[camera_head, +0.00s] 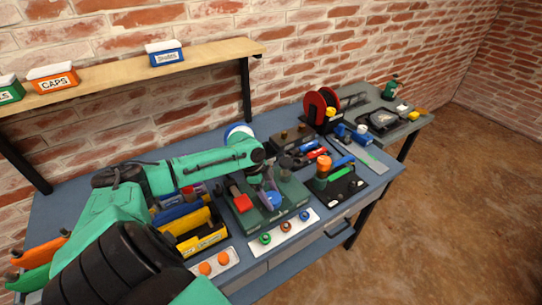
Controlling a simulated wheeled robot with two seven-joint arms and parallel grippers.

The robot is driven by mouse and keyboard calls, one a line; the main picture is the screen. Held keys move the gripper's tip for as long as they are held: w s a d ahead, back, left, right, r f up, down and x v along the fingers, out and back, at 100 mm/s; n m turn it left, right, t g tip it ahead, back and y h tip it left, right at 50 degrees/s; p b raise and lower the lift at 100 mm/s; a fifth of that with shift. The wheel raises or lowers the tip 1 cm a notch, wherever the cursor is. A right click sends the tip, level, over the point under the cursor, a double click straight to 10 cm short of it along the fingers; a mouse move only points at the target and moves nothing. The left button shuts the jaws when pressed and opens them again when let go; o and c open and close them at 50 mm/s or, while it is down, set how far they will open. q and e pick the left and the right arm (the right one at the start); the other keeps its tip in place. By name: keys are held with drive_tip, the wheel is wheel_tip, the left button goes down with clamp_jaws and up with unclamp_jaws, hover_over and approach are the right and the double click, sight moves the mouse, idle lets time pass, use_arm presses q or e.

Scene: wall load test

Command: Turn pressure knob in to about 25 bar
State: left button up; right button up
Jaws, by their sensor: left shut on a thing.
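A dark green unit (290,205) stands on the blue-grey workbench. A blue knob (274,199) sits on its front part, with a red part (240,204) to the left. My left arm reaches in from the left, and my left gripper (269,187) points down at the blue knob, shut on it. The fingers are small and dark here and hide part of the knob. No pressure reading can be made out. My right gripper is not in view.
A yellow toolbox (200,240) stands left of the unit. A white strip with several coloured caps (286,227) lies in front. A black base with an orange-topped tool (345,190) stands to the right. A wooden shelf (150,72) hangs above on the brick wall.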

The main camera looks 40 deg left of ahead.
use_arm(q)
drive_tip(key=m, duration=0.2)
drive_tip(key=m+g+b, duration=0.2)
drive_tip(key=m, duration=0.1)
drive_tip(key=shift+w+f+m, duration=0.1)
drive_tip(key=shift+w+m, duration=0.15)
drive_tip(key=shift+m, duration=0.05)
drive_tip(key=m+g+b, duration=0.1)
drive_tip(key=m, duration=0.3)
drive_tip(key=shift+m+g+b, duration=0.3)
drive_tip(key=shift+g+b, duration=0.1)
drive_tip(key=o, duration=1.4)
drive_tip(key=shift+c, duration=0.2)
drive_tip(key=v, duration=1.5)
drive_tip(key=shift+p, duration=0.35)
drive_tip(key=shift+w+d, duration=0.15)
